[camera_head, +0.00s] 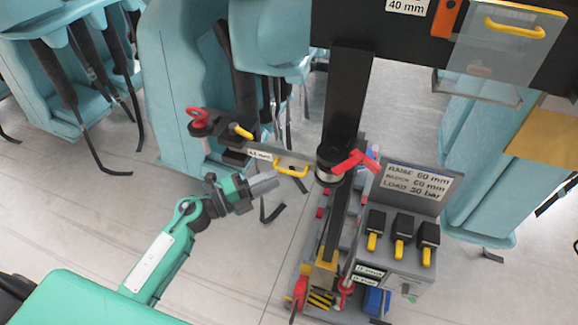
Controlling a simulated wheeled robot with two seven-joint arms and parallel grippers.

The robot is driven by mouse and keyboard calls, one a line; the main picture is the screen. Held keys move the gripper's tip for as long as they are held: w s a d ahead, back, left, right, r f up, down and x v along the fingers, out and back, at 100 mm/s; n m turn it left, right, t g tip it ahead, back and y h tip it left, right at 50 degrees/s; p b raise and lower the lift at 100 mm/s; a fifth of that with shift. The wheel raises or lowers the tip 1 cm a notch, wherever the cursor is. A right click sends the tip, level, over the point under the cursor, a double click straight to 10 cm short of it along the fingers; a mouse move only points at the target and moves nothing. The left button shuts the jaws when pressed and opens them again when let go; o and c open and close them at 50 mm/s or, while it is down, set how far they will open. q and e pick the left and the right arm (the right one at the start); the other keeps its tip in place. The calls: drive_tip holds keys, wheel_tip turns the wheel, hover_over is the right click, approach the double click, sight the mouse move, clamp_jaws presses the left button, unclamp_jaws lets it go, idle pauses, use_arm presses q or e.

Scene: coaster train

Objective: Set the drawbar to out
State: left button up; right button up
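A grey bar (225,139) with a small white label reaches left from the black upright post, and I take it to be the drawbar. A yellow loop handle (291,171) hangs near its right end. My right gripper is out of view.
A black post (347,95) with a red lever (355,160) stands right of the gripper. A grey control box (395,250) has three black switches with yellow levers and a sign (415,185). Teal seats (185,75) stand behind. The floor left of the post is mostly clear.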

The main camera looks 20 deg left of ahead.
sight(289, 171)
use_arm(q)
drive_tip(key=p+x, duration=0.1)
drive_tip(key=x, duration=0.5)
drive_tip(key=shift+s, duration=0.1)
clamp_jaws()
